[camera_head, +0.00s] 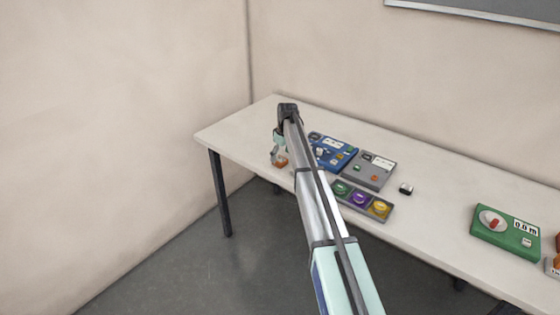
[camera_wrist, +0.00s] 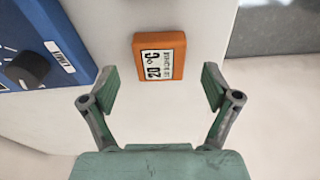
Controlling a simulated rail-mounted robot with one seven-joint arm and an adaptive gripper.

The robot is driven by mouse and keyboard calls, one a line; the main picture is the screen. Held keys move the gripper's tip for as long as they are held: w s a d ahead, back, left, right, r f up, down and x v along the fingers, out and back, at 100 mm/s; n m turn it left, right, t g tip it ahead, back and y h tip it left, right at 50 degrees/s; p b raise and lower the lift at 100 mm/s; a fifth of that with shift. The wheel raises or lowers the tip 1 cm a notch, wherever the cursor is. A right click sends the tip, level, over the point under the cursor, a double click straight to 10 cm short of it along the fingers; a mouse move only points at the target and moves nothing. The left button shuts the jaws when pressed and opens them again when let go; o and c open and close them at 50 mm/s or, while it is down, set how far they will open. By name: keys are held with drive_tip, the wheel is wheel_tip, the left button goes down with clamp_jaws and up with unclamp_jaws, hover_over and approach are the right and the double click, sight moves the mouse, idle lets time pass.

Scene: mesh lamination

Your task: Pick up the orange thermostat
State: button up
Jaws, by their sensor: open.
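The orange thermostat (camera_wrist: 160,55) is a small orange block with a white label reading 20 °C. It lies on the white table (camera_wrist: 98,22) near the table's edge. In the wrist view it sits just beyond my open gripper (camera_wrist: 158,88), roughly centred between the two fingers and not touched by them. In the head view the thermostat (camera_head: 281,163) shows as a small orange patch at my gripper (camera_head: 279,155), near the table's front left edge. My arm partly blocks that view.
A blue panel with a black knob (camera_wrist: 28,69) lies left in the wrist view. The head view shows a grey panel (camera_head: 370,170), a tray of coloured buttons (camera_head: 361,200), a small dark block (camera_head: 406,188) and a green device (camera_head: 506,232). The table's left end is clear.

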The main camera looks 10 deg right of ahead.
drive_tip(key=shift+w+a+f, duration=0.1)
drive_tip(key=shift+a+f, duration=0.05)
drive_tip(key=shift+f, duration=1.05)
drive_tip(key=c, duration=1.3)
drive_tip(key=shift+r, duration=0.15)
